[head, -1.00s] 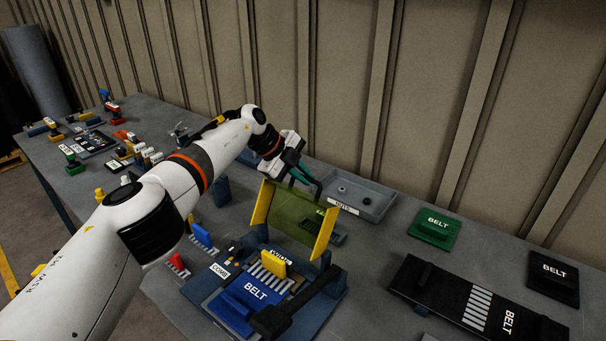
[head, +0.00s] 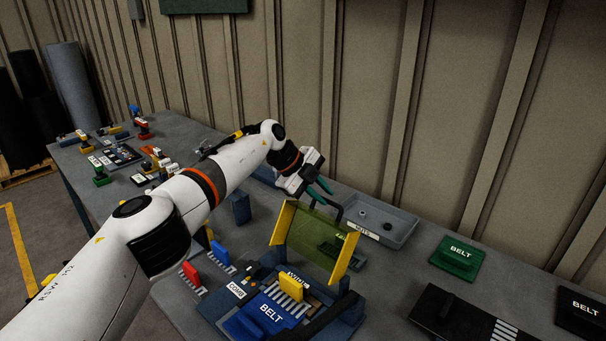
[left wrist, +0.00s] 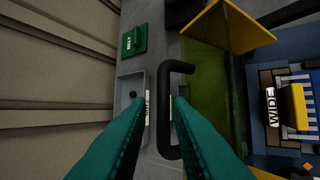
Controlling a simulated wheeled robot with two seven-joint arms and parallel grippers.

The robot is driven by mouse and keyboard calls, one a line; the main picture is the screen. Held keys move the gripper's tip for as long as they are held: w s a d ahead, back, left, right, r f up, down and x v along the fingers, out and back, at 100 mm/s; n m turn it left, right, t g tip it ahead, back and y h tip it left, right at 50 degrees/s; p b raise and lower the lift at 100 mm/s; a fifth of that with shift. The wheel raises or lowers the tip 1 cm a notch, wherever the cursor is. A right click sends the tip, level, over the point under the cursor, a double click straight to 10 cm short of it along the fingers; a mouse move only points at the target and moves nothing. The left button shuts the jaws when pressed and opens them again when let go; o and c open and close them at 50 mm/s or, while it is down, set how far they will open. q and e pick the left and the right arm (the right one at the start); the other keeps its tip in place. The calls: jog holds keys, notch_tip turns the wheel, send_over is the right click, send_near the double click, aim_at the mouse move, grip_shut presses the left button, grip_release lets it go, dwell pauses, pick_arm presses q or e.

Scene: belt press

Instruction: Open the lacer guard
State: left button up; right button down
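The lacer guard (head: 315,239) is a see-through yellow-green panel with yellow side plates. It stands raised and tilted back behind the lacer bed, which is uncovered. Its black U-shaped handle (head: 336,206) is at its far top edge. My left gripper (head: 320,190) is just above and beside the handle, its teal fingers apart. In the left wrist view, the handle (left wrist: 163,108) crosses the gap between the open fingers (left wrist: 158,130), which do not close on it. The guard panel (left wrist: 208,85) lies to its right. My right gripper is out of view.
On the lacer, a blue belt block (head: 262,314) and a yellow comb block (head: 291,286) sit in front of the guard. A grey parts tray (head: 395,222) stands close behind the handle. A green belt block (head: 456,257) lies to the right. The wall rises behind the table.

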pick_arm(q)
jog(key=b+v, duration=0.3)
jog(key=v, duration=0.7)
jog(key=shift+a+r, duration=0.25)
jog(key=shift+r, duration=0.05)
